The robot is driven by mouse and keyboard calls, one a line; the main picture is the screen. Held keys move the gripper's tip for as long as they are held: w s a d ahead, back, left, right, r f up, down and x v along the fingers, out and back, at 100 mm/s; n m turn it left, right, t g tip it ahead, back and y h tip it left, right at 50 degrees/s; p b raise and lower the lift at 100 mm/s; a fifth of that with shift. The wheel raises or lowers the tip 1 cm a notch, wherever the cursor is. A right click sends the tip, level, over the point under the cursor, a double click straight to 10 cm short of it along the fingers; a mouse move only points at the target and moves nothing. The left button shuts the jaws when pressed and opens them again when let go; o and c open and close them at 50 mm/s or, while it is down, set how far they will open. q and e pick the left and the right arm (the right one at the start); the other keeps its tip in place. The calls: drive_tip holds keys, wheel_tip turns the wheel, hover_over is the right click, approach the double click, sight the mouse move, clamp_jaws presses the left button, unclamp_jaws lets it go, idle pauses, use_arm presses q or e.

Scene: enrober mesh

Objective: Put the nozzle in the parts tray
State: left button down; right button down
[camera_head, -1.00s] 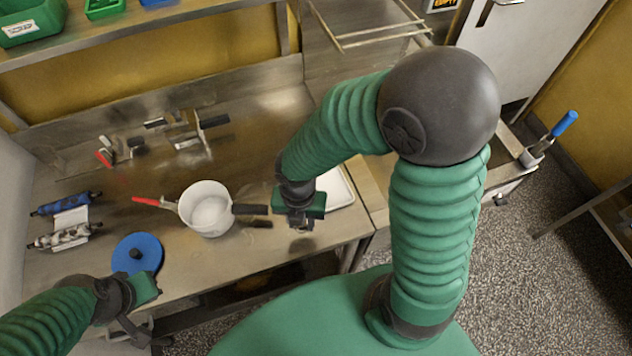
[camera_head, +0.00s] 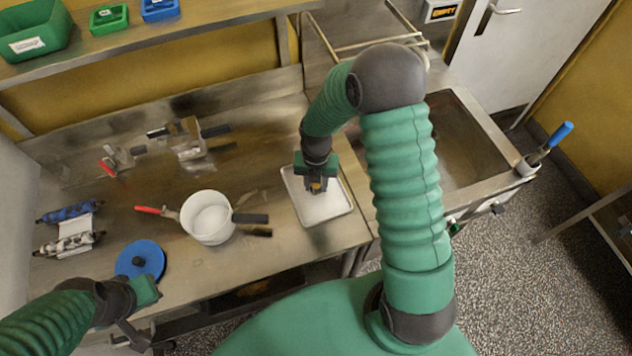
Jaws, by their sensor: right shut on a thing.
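The parts tray (camera_head: 336,213) is a shallow white tray with a metal rim, lying on the steel bench at its right end. My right gripper (camera_head: 317,188) is over the tray, pointing down. It is shut on a small brassy thing, likely the nozzle (camera_head: 316,187), mostly hidden between the fingers. I cannot tell whether it touches the tray floor. My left gripper (camera_head: 140,325) is at the lower left, off the bench's front edge; its fingers are too unclear to read.
A white pot (camera_head: 208,218) with a dark handle and a red-handled tool stands mid-bench. A blue lid (camera_head: 140,260) lies at the front left. A sink (camera_head: 450,150) is right of the tray.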

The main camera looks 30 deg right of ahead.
drive_tip(key=c, duration=1.5)
unclamp_jaws()
drive_tip(key=o, duration=0.5)
drive_tip(key=shift+a+r, duration=0.1)
drive_tip(key=shift+a, duration=0.1)
drive_tip(key=shift+c, duration=0.2)
wheel_tip(320, 180, up, 12)
drive_tip(key=shift+f, duration=0.15)
drive_tip(key=shift+s+a+r+m, duration=0.2)
drive_tip(key=shift+m, duration=0.3)
drive_tip(key=s+a+m+t, duration=0.1)
drive_tip(key=s+a+m, duration=0.2)
drive_tip(key=m, duration=1)
drive_tip(key=s+a+m+t, duration=0.1)
drive_tip(key=s+a+m, duration=0.3)
drive_tip(key=m, duration=1)
drive_tip(key=shift+s+t, duration=0.3)
drive_tip(key=shift+s, duration=0.85)
drive_tip(key=shift+f, duration=0.1)
